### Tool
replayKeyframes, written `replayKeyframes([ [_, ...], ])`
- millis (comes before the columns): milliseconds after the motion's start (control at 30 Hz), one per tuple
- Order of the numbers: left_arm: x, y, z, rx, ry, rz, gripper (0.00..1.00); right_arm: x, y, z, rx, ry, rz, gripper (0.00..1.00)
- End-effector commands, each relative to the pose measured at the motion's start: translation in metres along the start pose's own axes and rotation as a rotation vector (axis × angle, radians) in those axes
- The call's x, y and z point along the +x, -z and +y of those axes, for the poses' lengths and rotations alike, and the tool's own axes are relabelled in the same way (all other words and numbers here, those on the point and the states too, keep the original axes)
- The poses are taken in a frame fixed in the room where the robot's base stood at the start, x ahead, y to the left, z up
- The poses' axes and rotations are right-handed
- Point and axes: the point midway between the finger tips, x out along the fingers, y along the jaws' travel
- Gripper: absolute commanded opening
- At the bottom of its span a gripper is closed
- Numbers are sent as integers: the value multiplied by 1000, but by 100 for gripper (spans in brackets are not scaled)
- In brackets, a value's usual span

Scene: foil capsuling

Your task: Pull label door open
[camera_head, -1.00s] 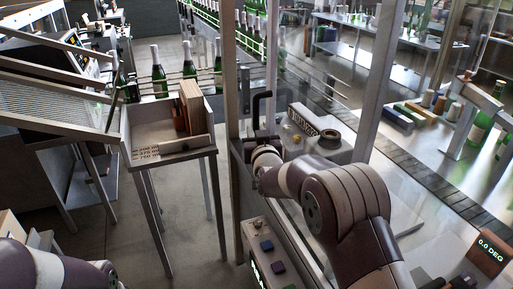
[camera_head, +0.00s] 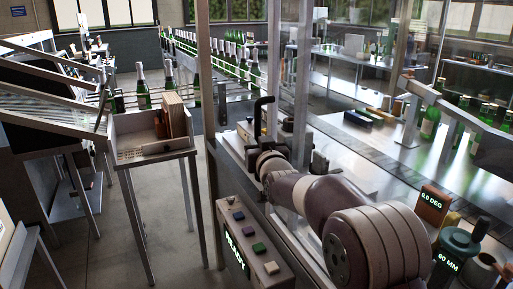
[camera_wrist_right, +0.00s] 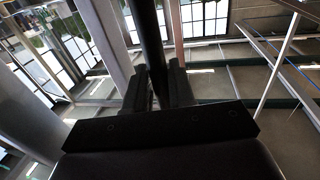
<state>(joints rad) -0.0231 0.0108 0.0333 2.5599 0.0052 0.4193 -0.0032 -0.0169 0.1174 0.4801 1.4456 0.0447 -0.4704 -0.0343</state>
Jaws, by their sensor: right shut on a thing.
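A black bar handle (camera_head: 258,119) stands by the metal posts of the clear-panelled enclosure, in the middle of the head view. My right gripper (camera_head: 262,147) is at this handle, its fingers mostly hidden by my wrist and forearm. In the right wrist view the handle shows as a dark upright bar (camera_wrist_right: 151,38) between the two black fingers of the gripper (camera_wrist_right: 158,88), which is shut on it. A metal post (camera_head: 303,100) stands just right of the handle. I cannot tell clearly which clear panel is the label door. My left gripper is out of view.
A control box (camera_head: 251,243) with buttons and a lit "READY" display is below my right arm. Green bottles (camera_head: 143,88) line a conveyor behind. Floor between table and enclosure is clear.

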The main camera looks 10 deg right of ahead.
Motion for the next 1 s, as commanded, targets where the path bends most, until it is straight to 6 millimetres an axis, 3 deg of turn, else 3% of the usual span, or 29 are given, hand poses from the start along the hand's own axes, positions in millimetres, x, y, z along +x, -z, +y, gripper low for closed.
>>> replayKeyframes([
  [400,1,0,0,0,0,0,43,-1,2,0,0,0,3,0],
  [433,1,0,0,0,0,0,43,-1,2,0,0,0,3,30],
  [467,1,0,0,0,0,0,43,-1,2,0,0,0,4,40],
  [800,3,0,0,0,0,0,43,-4,1,0,0,0,3,40],
  [1000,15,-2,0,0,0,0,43,-36,-1,0,0,0,5,40],
])
